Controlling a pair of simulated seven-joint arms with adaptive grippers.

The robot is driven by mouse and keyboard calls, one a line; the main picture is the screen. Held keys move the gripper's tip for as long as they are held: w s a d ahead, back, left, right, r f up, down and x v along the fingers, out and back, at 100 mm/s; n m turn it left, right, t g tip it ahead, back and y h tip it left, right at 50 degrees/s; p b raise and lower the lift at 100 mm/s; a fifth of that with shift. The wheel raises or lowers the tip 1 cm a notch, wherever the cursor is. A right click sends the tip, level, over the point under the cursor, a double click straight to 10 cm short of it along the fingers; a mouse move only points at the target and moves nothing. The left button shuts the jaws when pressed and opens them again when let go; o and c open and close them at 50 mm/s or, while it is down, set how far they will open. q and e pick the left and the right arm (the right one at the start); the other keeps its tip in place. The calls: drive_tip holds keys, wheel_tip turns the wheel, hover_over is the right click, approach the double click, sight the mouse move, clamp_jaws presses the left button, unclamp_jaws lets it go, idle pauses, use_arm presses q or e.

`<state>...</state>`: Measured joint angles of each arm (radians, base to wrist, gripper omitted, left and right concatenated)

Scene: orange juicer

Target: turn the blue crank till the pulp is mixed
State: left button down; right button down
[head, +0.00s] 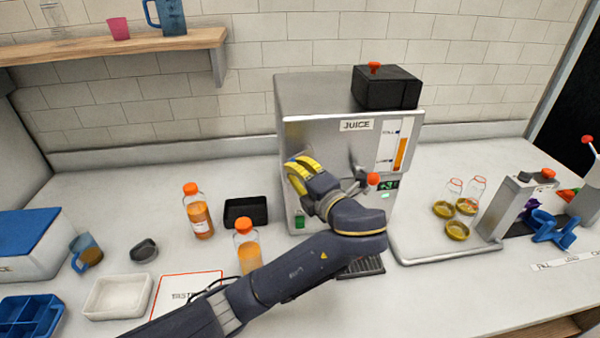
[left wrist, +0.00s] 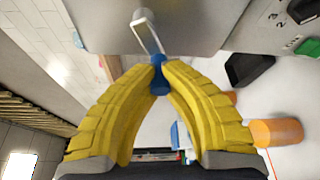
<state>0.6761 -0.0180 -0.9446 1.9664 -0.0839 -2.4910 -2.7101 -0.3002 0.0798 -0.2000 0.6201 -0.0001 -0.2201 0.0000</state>
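The steel juicer (head: 340,95), labelled JUICE, stands at the back middle of the counter. The blue crank's knob (left wrist: 158,78) shows in the left wrist view at the end of a metal crank arm (left wrist: 146,28) coming from the steel body. My left gripper (left wrist: 160,66) has its yellow fingertips closed around this knob. In the head view my left gripper (head: 302,172) is at the juicer's front left side, and the gripper and arm hide most of the crank. I cannot see the pulp. My right gripper is not in view.
Orange bottles (head: 199,213) and a black tray (head: 246,211) stand left of the juicer. Yellow orange halves (head: 457,230) lie on a tray to the right. A shelf (head: 120,45) hangs upper left.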

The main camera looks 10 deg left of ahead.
sight(294, 156)
use_arm(q)
drive_tip(key=r+m, duration=0.1)
drive_tip(key=m, duration=0.1)
drive_tip(key=a+r+m+t+y, duration=0.1)
drive_tip(key=m, duration=0.1)
drive_tip(key=shift+d+r+m+t+y, duration=0.1)
drive_tip(key=shift+r+m+t, duration=0.25)
drive_tip(key=shift+m, duration=0.4)
drive_tip(key=shift+d+r+m+t+y, duration=0.1)
drive_tip(key=shift+r+m+t, duration=0.25)
drive_tip(key=shift+m, duration=0.45)
drive_tip(key=shift+d+r+m+t+y, duration=0.1)
drive_tip(key=shift+r+m+t, duration=0.1)
drive_tip(key=shift+m+t, duration=0.4)
drive_tip(key=shift+r+m, duration=0.1)
drive_tip(key=shift+m, duration=0.25)
